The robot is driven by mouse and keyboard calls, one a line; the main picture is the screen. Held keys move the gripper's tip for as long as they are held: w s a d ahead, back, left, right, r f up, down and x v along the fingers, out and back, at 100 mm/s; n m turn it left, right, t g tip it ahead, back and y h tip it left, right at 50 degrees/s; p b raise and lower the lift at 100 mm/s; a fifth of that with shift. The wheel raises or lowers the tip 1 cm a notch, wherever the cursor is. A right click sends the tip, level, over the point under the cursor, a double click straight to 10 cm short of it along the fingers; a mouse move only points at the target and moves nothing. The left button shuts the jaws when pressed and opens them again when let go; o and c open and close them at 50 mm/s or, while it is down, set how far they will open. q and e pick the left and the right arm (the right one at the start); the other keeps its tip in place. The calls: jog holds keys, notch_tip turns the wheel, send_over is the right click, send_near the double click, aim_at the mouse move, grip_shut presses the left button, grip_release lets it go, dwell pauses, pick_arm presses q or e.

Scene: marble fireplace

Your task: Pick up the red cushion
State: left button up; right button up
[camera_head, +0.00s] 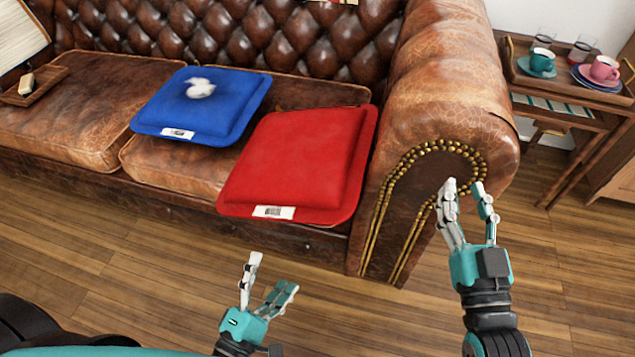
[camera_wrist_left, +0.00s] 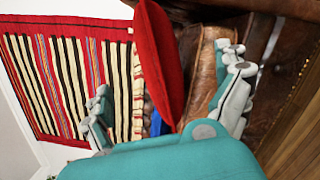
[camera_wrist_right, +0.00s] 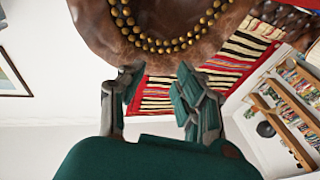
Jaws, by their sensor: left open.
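The red cushion (camera_head: 304,160) lies on the right end of the brown leather sofa, next to the armrest. Its front edge with a white label reaches the seat's front edge. My left gripper (camera_head: 273,273) is open and empty, in front of the sofa and below the cushion in the head view. The red cushion also shows in the left wrist view (camera_wrist_left: 164,62), beyond the open fingers. My right gripper (camera_head: 467,186) is in front of the sofa's studded armrest, with its fingers apart and nothing between them. In the right wrist view the studded armrest (camera_wrist_right: 160,25) is above the fingers.
A blue cushion (camera_head: 190,115) with a white object (camera_head: 200,88) on it lies left of the red one. The armrest (camera_head: 450,80) bounds the right side. A side table (camera_head: 520,82) with cups stands at the far right. Wooden floor (camera_head: 130,255) in front is clear.

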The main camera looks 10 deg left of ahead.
aim_at(302, 223)
pick_arm(q)
jog(key=shift+m+h, duration=0.3)
jog(key=shift+m, duration=0.2)
jog(key=x, duration=0.4)
jog(key=r+x, duration=0.1)
jog(key=x, duration=0.3)
jog(key=b+x, duration=0.1)
jog(key=x, duration=0.3)
jog(key=shift+d+r, duration=0.2)
jog(key=shift+d, duration=0.2)
jog(key=x, duration=0.5)
jog(key=shift+b, duration=0.4)
pick_arm(e)
jog(key=s+r+t+y, duration=0.2)
jog(key=s+r+t, duration=0.2)
jog(key=r, duration=0.4)
jog(key=shift+t, duration=0.7)
jog(key=shift+r, duration=0.1)
pick_arm(q)
jog(key=c, duration=1.4)
jog(key=shift+r, duration=0.1)
jog(key=shift+c, duration=0.5)
jog(key=shift+r, duration=0.1)
